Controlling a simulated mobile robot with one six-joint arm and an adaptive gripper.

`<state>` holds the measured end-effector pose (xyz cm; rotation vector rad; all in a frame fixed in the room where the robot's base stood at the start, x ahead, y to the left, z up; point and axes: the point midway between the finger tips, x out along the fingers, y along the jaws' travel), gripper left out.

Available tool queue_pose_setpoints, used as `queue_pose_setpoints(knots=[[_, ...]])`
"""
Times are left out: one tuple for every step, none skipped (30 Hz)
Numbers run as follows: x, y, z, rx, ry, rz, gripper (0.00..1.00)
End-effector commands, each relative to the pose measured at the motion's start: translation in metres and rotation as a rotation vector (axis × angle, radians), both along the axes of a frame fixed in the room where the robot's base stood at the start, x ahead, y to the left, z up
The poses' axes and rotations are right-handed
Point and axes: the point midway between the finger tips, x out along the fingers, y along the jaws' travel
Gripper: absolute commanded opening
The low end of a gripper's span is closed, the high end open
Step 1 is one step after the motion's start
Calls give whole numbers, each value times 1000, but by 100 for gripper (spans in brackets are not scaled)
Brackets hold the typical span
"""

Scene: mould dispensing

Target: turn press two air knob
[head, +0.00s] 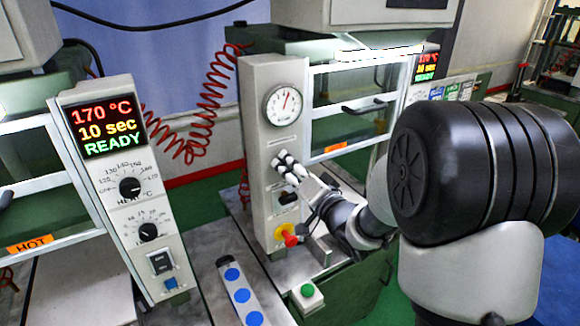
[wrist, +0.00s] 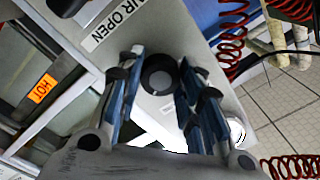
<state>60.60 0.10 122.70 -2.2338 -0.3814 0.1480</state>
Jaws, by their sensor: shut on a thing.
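Press two's light grey control panel (head: 262,175) stands in the middle of the head view, with a round dial gauge (head: 286,104) at its top. My gripper (head: 282,163) reaches in from the right to the panel face below the gauge. A label reading "AIR OPEN" (wrist: 114,24) is at upper left of the knob. The knob's exact angle is hard to read.
Below my gripper on the panel are a black switch (head: 288,198) and a red and yellow emergency button (head: 288,237). A green button box (head: 306,296) stands in front. Another press panel (head: 110,170) showing READY is at left. Red coiled hoses (head: 205,110) hang between the presses.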

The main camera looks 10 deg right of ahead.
Motion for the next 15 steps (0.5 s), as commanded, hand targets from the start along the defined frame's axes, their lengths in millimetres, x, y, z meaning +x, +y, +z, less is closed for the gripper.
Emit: queue_pose_setpoints(knots=[[0, 0, 0, 5, 2, 0, 10], [0, 0, 0, 8, 3, 0, 10], [0, 0, 0, 9, 3, 0, 10], [0, 0, 0, 11, 4, 0, 10], [0, 0, 0, 11, 4, 0, 10], [0, 0, 0, 12, 4, 0, 10], [0, 0, 0, 12, 4, 0, 10], [0, 0, 0, 12, 4, 0, 10], [0, 0, 0, 11, 4, 0, 10], [0, 0, 0, 11, 4, 0, 10], [0, 0, 0, 11, 4, 0, 10], [0, 0, 0, 11, 4, 0, 10], [0, 0, 0, 11, 4, 0, 10], [0, 0, 0, 11, 4, 0, 10], [0, 0, 0, 10, 4, 0, 36]])
